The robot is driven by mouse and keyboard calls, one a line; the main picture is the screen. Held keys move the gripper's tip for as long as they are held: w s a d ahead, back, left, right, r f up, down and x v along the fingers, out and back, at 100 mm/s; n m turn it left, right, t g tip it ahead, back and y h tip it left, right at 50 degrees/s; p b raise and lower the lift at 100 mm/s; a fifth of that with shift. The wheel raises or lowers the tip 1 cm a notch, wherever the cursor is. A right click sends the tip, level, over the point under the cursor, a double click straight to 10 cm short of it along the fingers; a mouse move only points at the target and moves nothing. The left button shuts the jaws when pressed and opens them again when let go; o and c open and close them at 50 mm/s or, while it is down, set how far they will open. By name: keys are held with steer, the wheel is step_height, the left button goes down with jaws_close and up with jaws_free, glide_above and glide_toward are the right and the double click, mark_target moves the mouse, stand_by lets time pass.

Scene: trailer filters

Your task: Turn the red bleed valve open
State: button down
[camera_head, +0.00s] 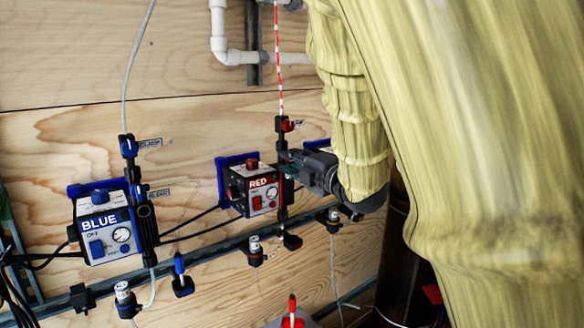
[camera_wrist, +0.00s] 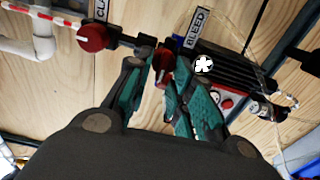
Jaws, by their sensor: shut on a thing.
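The red bleed valve (camera_wrist: 162,72) shows in the wrist view between my fingertips, below the BLEED label (camera_wrist: 197,24). Its red knob is partly covered by the teal fingers. My gripper (camera_wrist: 162,82) is shut on this knob. In the head view my gripper (camera_head: 287,161) reaches in from the right to the black manifold beside the box marked RED (camera_head: 260,190). There the gripper hides the bleed valve. How far the knob is turned I cannot tell.
A second red valve (camera_wrist: 93,37) sits close by on the same pipe; it also shows above my gripper in the head view (camera_head: 287,125). A box marked BLUE (camera_head: 103,225) with its own manifold is at left. A rail (camera_head: 200,262) with small fittings runs below.

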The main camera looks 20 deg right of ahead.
steer(key=shift+f, duration=0.15)
steer(key=c, duration=1.4)
jaws_free()
steer(key=shift+c, duration=0.2)
steer(key=shift+s, duration=0.1)
steer(key=v, duration=1.1)
steer(key=shift+s+d, duration=0.15)
steer(key=shift+s, duration=0.25)
